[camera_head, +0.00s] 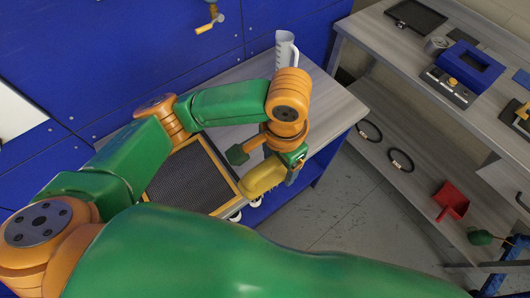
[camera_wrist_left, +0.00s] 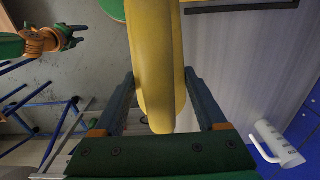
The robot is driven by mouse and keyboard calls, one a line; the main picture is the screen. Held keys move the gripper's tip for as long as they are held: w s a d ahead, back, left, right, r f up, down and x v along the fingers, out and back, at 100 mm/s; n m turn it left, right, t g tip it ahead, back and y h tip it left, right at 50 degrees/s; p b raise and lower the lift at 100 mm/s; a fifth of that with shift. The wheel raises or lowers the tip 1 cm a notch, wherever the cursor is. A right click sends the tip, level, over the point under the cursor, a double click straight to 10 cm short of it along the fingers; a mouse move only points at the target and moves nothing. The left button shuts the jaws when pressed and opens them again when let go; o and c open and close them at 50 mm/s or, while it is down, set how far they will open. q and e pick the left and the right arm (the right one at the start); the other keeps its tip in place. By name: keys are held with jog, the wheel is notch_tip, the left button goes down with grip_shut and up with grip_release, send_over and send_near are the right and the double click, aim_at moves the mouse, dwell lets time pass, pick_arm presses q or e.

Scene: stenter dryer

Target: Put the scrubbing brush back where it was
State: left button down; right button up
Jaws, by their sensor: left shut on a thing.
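The scrubbing brush (camera_head: 263,178) shows as a long, rounded yellow body; I cannot make out its bristles. My left gripper (camera_head: 296,164) is shut on it and holds it by the front right edge of the grey-topped bench (camera_head: 335,100). I cannot tell whether the brush touches anything below. In the left wrist view the yellow brush (camera_wrist_left: 157,65) lies lengthwise between the two fingers of the left gripper (camera_wrist_left: 160,88). My right gripper (camera_wrist_left: 77,36) shows small in that view, its fingers apart and empty.
A wood-framed dark mesh screen (camera_head: 184,184) lies left of the brush. A white jug (camera_head: 286,50) stands at the bench's back. The shelf unit at right holds a blue box (camera_head: 470,67) and, lower, a red dustpan (camera_head: 452,200). Bare floor (camera_head: 350,215) lies between them.

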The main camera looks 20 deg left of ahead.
pick_arm(q)
jog(key=w+a+f, duration=0.2)
jog(key=w+f, duration=0.1)
jog(key=w+a+f+b, duration=0.1)
jog(key=w+a+f, duration=0.1)
jog(key=w+f, duration=0.1)
jog(key=w+a+f, duration=0.2)
jog(key=w+f, duration=0.1)
jog(key=w, duration=0.1)
jog(key=shift+w+a, duration=0.3)
jog(key=shift+a, duration=0.1)
notch_tip(320, 180, down, 3)
jog(key=shift+a, duration=0.1)
jog(key=shift+w+f, duration=0.15)
jog(key=shift+f, duration=0.1)
pick_arm(e)
jog(key=shift+w+d+f, duration=0.15)
jog(key=shift+w+f, duration=0.1)
jog(key=shift+f, duration=0.2)
jog(key=shift+w+d+f, duration=0.1)
jog(key=shift+w+f, duration=0.1)
jog(key=shift+f, duration=0.25)
pick_arm(q)
jog(key=shift+f, duration=0.1)
grip_release()
notch_tip(320, 180, up, 12)
pick_arm(e)
jog(key=shift+s, duration=0.1)
